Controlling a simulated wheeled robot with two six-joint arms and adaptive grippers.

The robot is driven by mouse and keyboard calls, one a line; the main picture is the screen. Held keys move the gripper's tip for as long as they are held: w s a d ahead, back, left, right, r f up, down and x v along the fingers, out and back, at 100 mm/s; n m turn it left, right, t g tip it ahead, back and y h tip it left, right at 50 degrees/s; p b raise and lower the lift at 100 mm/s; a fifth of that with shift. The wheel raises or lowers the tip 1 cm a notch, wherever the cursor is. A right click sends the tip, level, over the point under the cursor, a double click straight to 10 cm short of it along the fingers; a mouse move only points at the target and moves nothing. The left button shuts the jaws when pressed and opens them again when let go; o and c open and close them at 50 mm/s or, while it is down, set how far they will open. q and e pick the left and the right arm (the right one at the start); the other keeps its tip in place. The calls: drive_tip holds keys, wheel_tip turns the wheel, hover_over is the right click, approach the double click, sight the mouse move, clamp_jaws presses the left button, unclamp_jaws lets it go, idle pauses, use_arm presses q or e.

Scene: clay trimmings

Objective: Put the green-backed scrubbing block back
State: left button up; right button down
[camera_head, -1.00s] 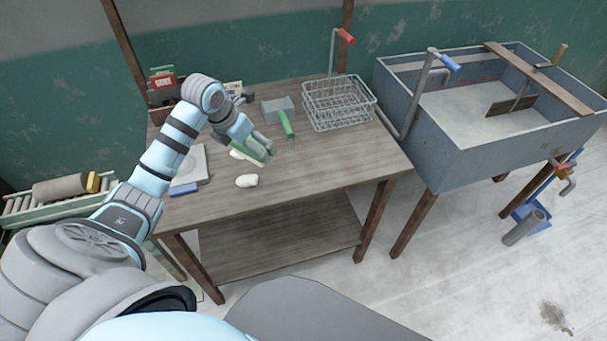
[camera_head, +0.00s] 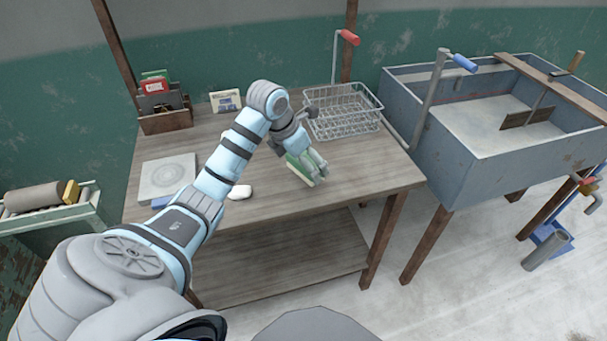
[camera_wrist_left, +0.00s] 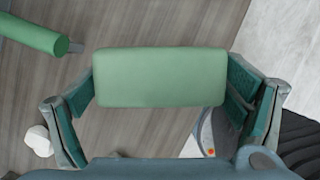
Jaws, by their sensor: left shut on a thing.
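The green-backed scrubbing block (camera_head: 301,169) is held between the fingers of my left gripper (camera_head: 307,166), over the right half of the wooden table. The left wrist view shows its plain green back (camera_wrist_left: 160,77) spanning the space between the two fingers (camera_wrist_left: 160,95). Bare table top shows beyond the block. The block's underside is hidden in the wrist view. My right gripper is not in view.
A wire basket (camera_head: 342,118) stands at the table's back right, beyond the gripper. A green handle (camera_wrist_left: 38,32) lies at the wrist view's upper left. A white lump (camera_head: 239,191) and a grey slab (camera_head: 166,177) lie left. A sink (camera_head: 470,165) stands right.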

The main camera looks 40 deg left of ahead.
sight(304, 174)
use_arm(q)
wheel_tip(304, 174, down, 4)
drive_tip(key=shift+s+f+b, duration=0.1)
drive_tip(key=shift+f+b, duration=0.05)
drive_tip(key=shift+b, duration=0.2)
drive_tip(key=shift+f, duration=0.2)
drive_tip(key=o, duration=0.9)
drive_tip(key=shift+r, duration=0.1)
drive_tip(key=shift+o, duration=0.2)
drive_tip(key=shift+r, duration=0.1)
drive_tip(key=p+v, duration=0.2)
drive_tip(key=v, duration=0.9)
drive_tip(key=shift+r, duration=0.1)
drive_tip(key=shift+s+r, duration=0.15)
drive_tip(key=shift+r, duration=0.25)
